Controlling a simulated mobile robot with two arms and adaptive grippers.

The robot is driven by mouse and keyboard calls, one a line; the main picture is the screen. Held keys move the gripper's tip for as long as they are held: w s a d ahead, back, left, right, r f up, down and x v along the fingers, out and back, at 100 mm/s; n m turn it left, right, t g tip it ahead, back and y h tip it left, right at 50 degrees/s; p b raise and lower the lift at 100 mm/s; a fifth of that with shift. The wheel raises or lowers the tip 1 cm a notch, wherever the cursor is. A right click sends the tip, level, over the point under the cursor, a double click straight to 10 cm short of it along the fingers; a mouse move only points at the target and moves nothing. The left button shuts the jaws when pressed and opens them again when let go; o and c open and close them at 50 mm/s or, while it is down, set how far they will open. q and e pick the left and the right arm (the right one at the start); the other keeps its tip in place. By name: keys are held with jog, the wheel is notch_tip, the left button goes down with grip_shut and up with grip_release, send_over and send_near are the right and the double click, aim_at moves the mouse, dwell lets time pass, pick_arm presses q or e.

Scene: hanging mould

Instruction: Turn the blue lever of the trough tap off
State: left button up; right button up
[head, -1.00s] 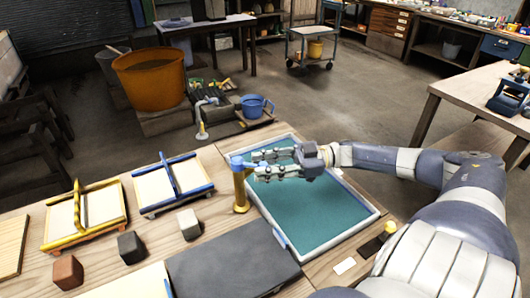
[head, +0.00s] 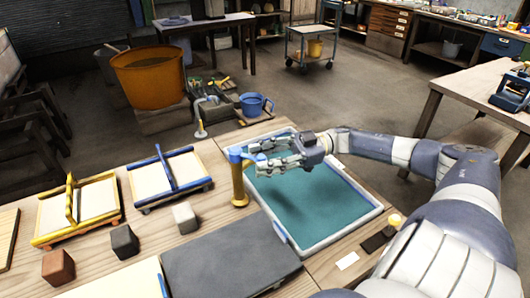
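The trough tap is a brass-coloured post (head: 239,186) at the left rim of the trough (head: 362,216), which holds teal liquid. Its blue lever (head: 236,154) is at the top of the post, with a blue part reaching right toward my fingers. My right gripper (head: 263,155) comes in from the right over the trough. Its two fingers look apart, one farther and one nearer, with their tips right beside the tap head. The fingers partly cover the tap's right side, so I cannot tell whether they touch the lever. My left gripper is out of view.
Left of the tap lie a blue-framed mould (head: 172,174), a yellow-framed mould (head: 78,209) and small blocks (head: 125,241). A dark grey slab (head: 232,262) lies in front. A blue jug (head: 256,104) and an orange tub (head: 150,82) stand behind the bench.

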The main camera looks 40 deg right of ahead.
jog(key=shift+w+a+r, duration=0.15)
jog(key=shift+d, duration=0.2)
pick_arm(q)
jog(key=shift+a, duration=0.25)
pick_arm(e)
jog(key=v, duration=1.1)
jog(key=shift+d, duration=0.3)
jog(key=shift+c, duration=0.3)
